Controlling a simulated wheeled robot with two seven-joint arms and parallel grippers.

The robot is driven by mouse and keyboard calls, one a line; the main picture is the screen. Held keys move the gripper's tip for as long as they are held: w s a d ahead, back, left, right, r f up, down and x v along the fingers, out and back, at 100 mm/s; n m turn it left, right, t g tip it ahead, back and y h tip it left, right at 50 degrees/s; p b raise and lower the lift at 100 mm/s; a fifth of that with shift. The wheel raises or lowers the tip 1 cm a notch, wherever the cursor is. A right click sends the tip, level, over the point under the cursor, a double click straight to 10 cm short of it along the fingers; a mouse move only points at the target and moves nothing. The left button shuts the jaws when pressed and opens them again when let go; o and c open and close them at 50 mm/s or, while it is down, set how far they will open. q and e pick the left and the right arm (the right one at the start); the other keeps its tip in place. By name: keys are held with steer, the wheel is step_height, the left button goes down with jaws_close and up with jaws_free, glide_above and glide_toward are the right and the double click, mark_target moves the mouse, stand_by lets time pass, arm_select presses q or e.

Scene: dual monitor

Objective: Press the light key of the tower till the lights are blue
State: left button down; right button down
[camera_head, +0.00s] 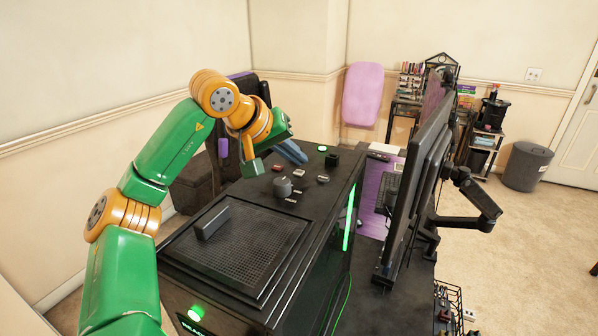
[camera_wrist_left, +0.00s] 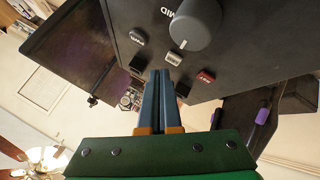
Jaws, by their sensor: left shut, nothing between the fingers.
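The tower (camera_head: 330,205) is a black case with lights glowing green: a strip (camera_head: 349,217) on its side, a round light (camera_head: 322,148) at the far end of the top and another light (camera_head: 195,313) at the near front. Its top panel carries a grey knob (camera_head: 282,187) and several small keys, among them a red key (camera_head: 276,168) and a pale key (camera_head: 299,173). I cannot tell which is the light key. My left gripper (camera_head: 303,159) is shut and empty by the keys. In the left wrist view its blue fingers (camera_wrist_left: 162,75) point toward a pale key (camera_wrist_left: 175,58); contact is unclear.
A monitor (camera_head: 413,180) on an arm stands right of the tower, over a desk with a purple mat (camera_head: 375,210). A raised grille (camera_head: 235,245) covers the tower's near top. A dark chair (camera_head: 205,185) stands behind my left arm.

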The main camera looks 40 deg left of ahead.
stand_by(0.8)
arm_select(q)
steer(key=shift+f, duration=0.4)
steer(key=shift+s+f+b, duration=0.1)
steer(key=shift+f+b, duration=0.3)
steer(key=shift+b, duration=0.15)
stand_by(0.6)
steer(key=shift+r+p, duration=0.85)
steer(key=shift+p, duration=0.25)
